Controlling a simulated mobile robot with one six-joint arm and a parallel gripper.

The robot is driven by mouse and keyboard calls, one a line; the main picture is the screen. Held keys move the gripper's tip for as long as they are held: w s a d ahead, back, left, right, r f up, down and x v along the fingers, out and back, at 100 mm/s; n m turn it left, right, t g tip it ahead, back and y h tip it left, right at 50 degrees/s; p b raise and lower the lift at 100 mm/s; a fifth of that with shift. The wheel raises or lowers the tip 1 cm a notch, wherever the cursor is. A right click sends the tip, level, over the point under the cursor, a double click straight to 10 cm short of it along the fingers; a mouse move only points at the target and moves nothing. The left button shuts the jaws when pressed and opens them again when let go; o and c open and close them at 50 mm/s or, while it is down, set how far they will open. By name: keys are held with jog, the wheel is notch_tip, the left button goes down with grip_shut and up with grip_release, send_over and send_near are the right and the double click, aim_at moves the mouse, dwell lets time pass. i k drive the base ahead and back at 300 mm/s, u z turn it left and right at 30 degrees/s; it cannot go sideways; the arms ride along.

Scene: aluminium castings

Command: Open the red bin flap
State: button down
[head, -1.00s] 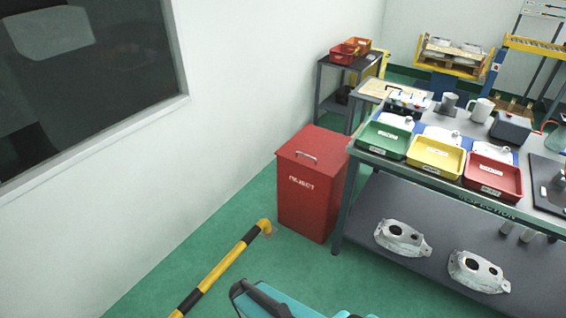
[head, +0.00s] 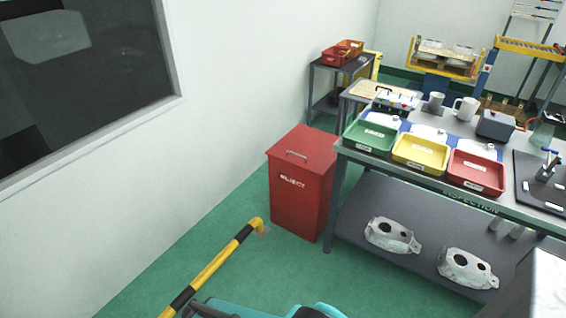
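The red bin (head: 298,208) marked "REJECT" stands on the green floor, between the white wall and the inspection table. Its red flap (head: 304,148) forms the top and lies shut, with a small metal handle (head: 296,154) near its front edge. My gripper does not show in the head view. Part of my own teal body shows at the bottom edge, with the bin ahead of it.
A yellow-and-black barrier rail (head: 222,262) runs on the floor left of the bin. The inspection table (head: 350,205) stands close on the bin's right, with green, yellow and red trays on top and castings on its lower shelf. Green floor lies before the bin.

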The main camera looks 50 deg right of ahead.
aim_at(307, 147)
jog(key=z, duration=0.05)
jog(key=i, duration=1)
jog(key=u, duration=0.1)
